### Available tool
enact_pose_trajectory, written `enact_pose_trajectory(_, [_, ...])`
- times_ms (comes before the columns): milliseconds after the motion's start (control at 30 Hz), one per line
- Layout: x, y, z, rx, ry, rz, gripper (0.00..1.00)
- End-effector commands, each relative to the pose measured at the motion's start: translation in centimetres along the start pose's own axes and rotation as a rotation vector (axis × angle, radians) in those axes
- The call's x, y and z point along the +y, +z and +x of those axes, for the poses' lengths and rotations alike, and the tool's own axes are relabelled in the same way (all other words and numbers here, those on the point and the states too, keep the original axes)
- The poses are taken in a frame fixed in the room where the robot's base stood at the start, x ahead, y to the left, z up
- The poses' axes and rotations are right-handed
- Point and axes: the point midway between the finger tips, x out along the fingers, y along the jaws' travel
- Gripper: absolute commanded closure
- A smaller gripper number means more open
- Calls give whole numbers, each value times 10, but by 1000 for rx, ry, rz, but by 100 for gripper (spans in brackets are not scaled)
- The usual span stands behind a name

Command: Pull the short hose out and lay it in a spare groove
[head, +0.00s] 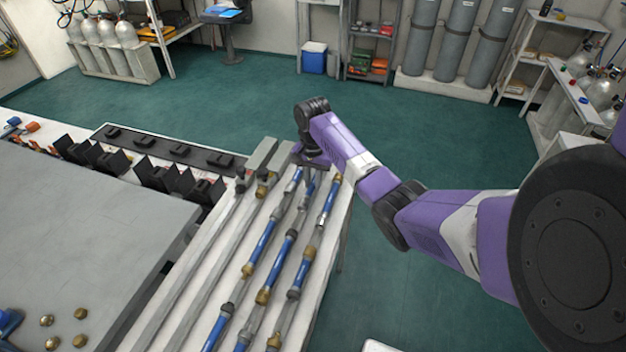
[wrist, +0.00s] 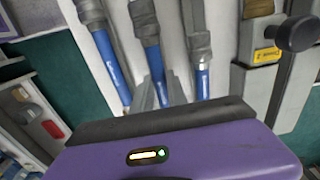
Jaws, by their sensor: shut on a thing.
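Several blue hoses with grey sleeves and brass ends lie lengthwise in the grooves of a pale rack (head: 222,232). My gripper (head: 312,168) is low over the far end of the rack. In the wrist view its two grey fingers (wrist: 161,94) are shut on the middle blue hose (wrist: 154,62), one finger on each side. A left hose (wrist: 110,62) and a right hose (wrist: 202,82) lie beside it, apart from the fingers. My gripper body hides the near part of these hoses in that view. I cannot tell the held hose's full length.
Grey end blocks (head: 262,154) stand at the far end of the rack, close left of my gripper; a black knob (wrist: 297,34) shows there in the wrist view. Bare grooves run along the rack's left side. A grey panel (head: 75,225) with brass caps lies left. Open floor is right.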

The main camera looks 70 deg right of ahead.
Motion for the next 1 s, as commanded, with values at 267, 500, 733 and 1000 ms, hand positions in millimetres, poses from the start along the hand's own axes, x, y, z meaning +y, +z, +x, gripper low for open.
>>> enact_pose_trajectory(267, [0,-1,9,1,-2,0,100])
enact_pose_trajectory(500, [0,-1,9,1,-1,0,70])
enact_pose_trajectory(733, [0,0,9,0,-1,0,56])
enact_pose_trajectory(1000, [-1,0,0,1,-1,-1,56])
